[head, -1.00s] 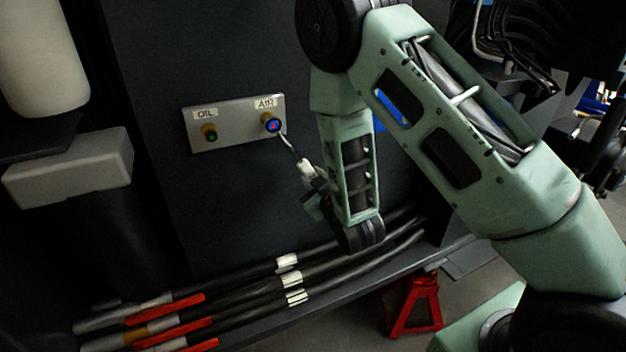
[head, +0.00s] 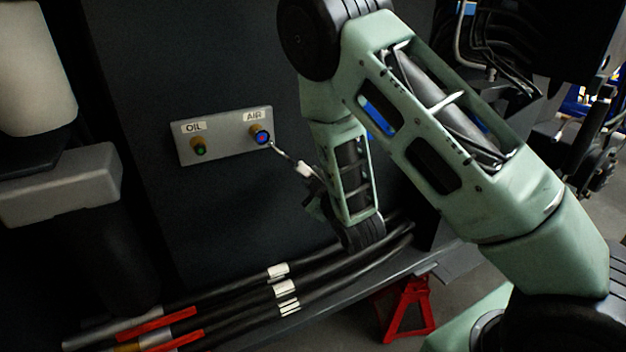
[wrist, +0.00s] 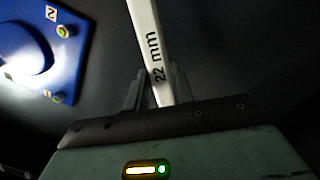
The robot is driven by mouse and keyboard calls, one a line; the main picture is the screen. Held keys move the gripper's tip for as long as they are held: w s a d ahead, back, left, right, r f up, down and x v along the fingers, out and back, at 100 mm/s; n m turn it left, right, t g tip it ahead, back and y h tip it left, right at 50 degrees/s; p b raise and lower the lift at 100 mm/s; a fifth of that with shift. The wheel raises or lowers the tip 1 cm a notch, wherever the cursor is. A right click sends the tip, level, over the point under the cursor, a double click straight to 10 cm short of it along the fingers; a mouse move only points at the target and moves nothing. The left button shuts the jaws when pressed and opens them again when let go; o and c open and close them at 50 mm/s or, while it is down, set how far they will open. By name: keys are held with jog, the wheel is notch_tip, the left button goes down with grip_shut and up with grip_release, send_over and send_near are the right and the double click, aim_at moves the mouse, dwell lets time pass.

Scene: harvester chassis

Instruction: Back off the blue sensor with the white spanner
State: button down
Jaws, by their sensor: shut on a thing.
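The blue sensor (head: 261,138) sits in a brass-coloured fitting under the AIR label on a grey plate (head: 229,139). The white spanner (head: 304,170) slants up and left from my gripper (head: 313,185), with its metal head at the sensor's lower right edge. I cannot tell whether the head is seated around it. In the wrist view my gripper (wrist: 157,88) is shut on the shaft of the spanner (wrist: 149,35), marked 22 mm. The spanner's head is out of that view.
A green sensor (head: 199,147) sits under OIL on the same plate, left of the blue one. Black hoses (head: 235,291) run below. A blue panel with a round raised part (wrist: 68,62) is at the wrist view's upper left. A red stand (head: 409,306) is on the floor.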

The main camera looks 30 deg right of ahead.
jog(key=shift+r, duration=0.1)
jog(key=shift+d+r+n, duration=0.2)
jog(key=shift+d+n, duration=0.1)
jog(key=shift+s, duration=0.1)
